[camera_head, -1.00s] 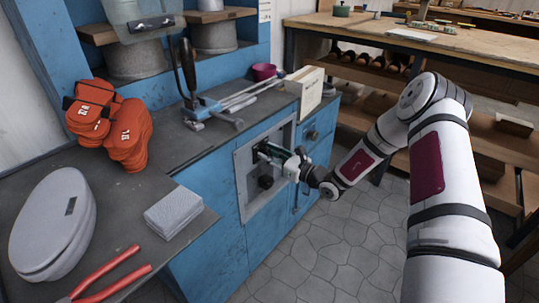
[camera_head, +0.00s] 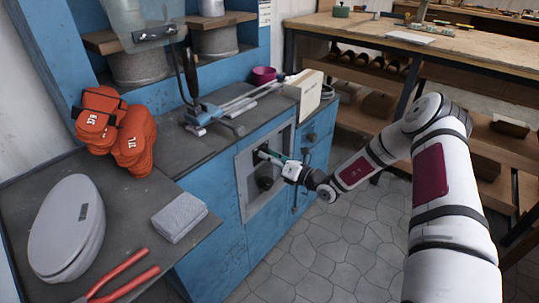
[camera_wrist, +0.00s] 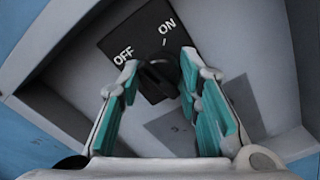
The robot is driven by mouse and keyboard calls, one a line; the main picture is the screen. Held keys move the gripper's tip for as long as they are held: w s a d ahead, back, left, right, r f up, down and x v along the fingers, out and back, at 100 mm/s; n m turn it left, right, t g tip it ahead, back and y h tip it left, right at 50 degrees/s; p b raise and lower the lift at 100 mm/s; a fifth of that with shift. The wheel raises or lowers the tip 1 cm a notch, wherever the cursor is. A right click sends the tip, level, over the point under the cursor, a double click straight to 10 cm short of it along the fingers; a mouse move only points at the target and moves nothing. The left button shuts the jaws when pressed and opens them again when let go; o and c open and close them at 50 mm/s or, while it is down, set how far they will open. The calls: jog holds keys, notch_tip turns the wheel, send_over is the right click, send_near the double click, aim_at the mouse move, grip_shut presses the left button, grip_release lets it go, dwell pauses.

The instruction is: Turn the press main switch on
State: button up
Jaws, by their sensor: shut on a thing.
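The press main switch is a black rotary knob (camera_wrist: 157,76) on a black plate (camera_wrist: 128,32) marked OFF at left and ON at upper right in the wrist view. A short white mark shows just under ON; the knob's exact angle is partly hidden by the fingers. My gripper (camera_wrist: 159,64) has its teal fingers on either side of the knob and is shut on it. In the head view my gripper (camera_head: 264,154) reaches the recessed grey panel (camera_head: 246,192) in the blue press front and hides most of the switch.
A dark round part (camera_head: 265,183) sits just below my gripper on the panel. A wooden table (camera_head: 450,52) stands behind my arm. The tiled floor (camera_head: 320,255) is clear.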

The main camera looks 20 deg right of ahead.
jog(key=m+p, duration=0.2)
jog(key=m, duration=0.9)
dwell(0.6)
jog(key=o, duration=1.1)
jog(key=shift+s+d, duration=0.1)
jog(key=v, duration=1.1)
jog(key=shift+s+d, duration=0.2)
jog(key=shift+s, duration=0.15)
